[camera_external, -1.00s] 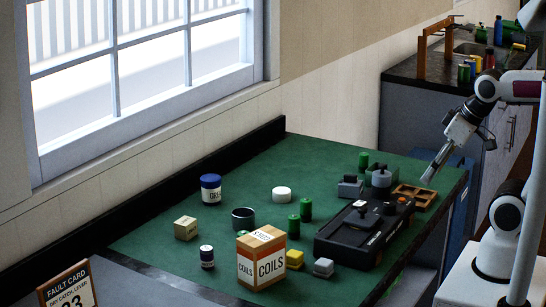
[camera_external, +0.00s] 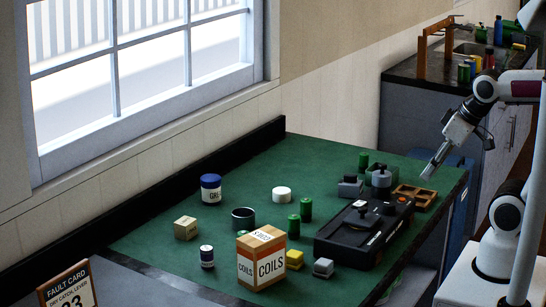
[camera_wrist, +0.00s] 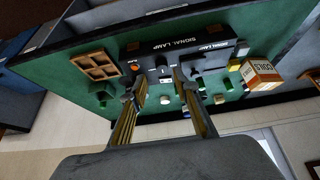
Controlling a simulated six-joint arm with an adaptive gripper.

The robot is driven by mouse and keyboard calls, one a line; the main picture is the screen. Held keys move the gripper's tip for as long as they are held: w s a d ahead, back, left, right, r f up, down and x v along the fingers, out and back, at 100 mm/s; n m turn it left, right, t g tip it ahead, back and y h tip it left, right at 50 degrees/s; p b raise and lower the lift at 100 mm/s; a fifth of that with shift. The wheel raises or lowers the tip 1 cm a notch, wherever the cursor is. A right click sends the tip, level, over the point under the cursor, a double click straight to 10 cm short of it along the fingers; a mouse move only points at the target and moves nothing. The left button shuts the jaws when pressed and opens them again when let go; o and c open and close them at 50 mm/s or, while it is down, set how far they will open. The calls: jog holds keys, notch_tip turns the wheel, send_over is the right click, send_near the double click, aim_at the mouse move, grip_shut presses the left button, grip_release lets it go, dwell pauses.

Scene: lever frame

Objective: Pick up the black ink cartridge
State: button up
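No thing that I can clearly tell as an ink cartridge shows. A long black unit (camera_external: 362,236) lies on the right part of the green bench, with a small black block and knob on top. In the wrist view the black unit (camera_wrist: 190,62) has white lettering that reads "SIGNAL LAMP" and an orange button. My gripper (camera_external: 429,176) hangs above the bench's right end, near the wooden tray (camera_external: 415,195). In the wrist view my gripper (camera_wrist: 156,88) has its fingers spread with nothing held between them.
Grey blocks (camera_external: 350,187), green cylinders (camera_external: 305,210), a yellow block (camera_external: 294,259) and a "COILS" box (camera_external: 262,268) stand around the unit. A blue-lidded jar (camera_external: 211,189), dark open cup (camera_external: 243,218) and white disc (camera_external: 281,194) sit farther left. The bench's back strip is clear.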

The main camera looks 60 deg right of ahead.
aim_at(351, 185)
jog(key=w+d+f+t+h, duration=0.2)
jog(key=w+d+t+h, duration=0.15)
jog(key=w+d, duration=1.2)
jog(key=w+d+f+t+y, duration=0.1)
jog(key=w+f, duration=0.1)
jog(key=f, duration=0.1)
jog(key=w+d+f+n+t+y, duration=0.1)
jog(key=w+f+y, duration=0.1)
jog(key=f, duration=0.1)
jog(key=w+d+f+n+t+y, duration=0.1)
jog(key=w+f, duration=0.2)
jog(key=shift+d+f+y, duration=0.1)
jog(key=shift+d+y, duration=0.05)
jog(key=shift+y, duration=0.2)
jog(key=shift+s+a+f+t+y, duration=0.45)
jog(key=shift+a+t+y, duration=0.1)
jog(key=shift+y, duration=0.25)
jog(key=shift+w, duration=0.15)
jog(key=shift+x, duration=1.2)
jog(key=shift+w, duration=0.1)
